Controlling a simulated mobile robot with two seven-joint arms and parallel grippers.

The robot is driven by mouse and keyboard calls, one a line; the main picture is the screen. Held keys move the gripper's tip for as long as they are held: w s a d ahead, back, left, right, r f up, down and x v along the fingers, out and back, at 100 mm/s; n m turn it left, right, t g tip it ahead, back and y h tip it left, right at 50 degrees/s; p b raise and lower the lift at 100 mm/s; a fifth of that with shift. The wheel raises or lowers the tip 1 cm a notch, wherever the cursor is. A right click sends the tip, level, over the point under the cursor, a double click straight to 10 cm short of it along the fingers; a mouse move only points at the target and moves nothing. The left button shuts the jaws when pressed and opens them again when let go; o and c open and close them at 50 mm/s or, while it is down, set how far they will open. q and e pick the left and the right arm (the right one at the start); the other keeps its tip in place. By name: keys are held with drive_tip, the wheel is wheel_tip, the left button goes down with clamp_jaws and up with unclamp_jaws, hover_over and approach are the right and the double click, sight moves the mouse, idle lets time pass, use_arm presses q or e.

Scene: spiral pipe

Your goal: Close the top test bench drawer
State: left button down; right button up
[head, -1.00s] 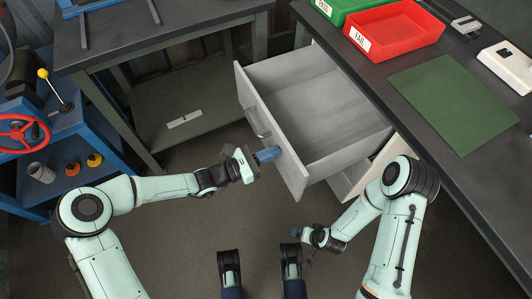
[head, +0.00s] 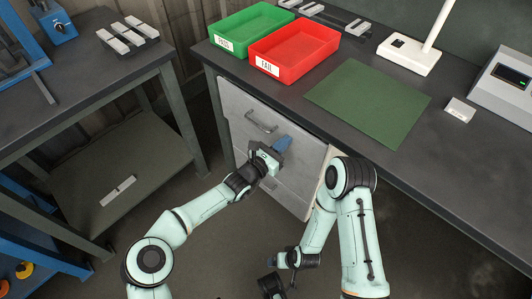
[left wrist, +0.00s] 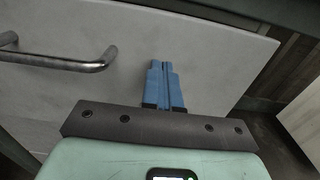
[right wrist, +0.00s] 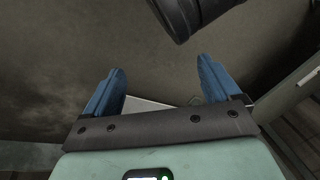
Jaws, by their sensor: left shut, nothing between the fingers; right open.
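The top test bench drawer (head: 238,108) shows its grey front under the bench top in the head view. It looks pushed in, flush or nearly flush; a small remaining gap cannot be told. Its bar handle (head: 262,122) also shows at the left of the left wrist view (left wrist: 65,62). My left gripper (head: 284,144) is shut and empty, its blue fingertips (left wrist: 164,75) at the drawer front, right of the handle. They seem to touch it. My right gripper (right wrist: 160,85) is open and empty, low in front of the bench, away from the drawer.
A lower drawer front (head: 292,192) sits beneath the top one. The bench (head: 440,150) carries a green bin (head: 232,42), a red bin (head: 318,50), a green mat (head: 368,100) and a lamp base (head: 408,56). A dark table (head: 75,85) stands at left. Floor in front is open.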

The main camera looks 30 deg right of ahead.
use_arm(q)
drive_tip(key=shift+r+x, duration=0.25)
drive_tip(key=shift+x, duration=0.85)
use_arm(e)
drive_tip(key=shift+s+f, duration=0.3)
drive_tip(key=shift+f, duration=0.1)
use_arm(q)
drive_tip(key=shift+s+r, duration=0.1)
drive_tip(key=shift+r, duration=0.05)
drive_tip(key=shift+a, duration=0.1)
use_arm(e)
drive_tip(key=shift+r, duration=0.1)
use_arm(q)
drive_tip(key=p+v, duration=0.4)
drive_tip(key=v, duration=1)
drive_tip(key=shift+f, duration=0.35)
use_arm(e)
drive_tip(key=s+a+r+g+y, duration=0.1)
drive_tip(key=s+a+r, duration=0.3)
drive_tip(key=r, duration=0.1)
drive_tip(key=shift+a+r, duration=0.15)
drive_tip(key=shift+r, duration=0.2)
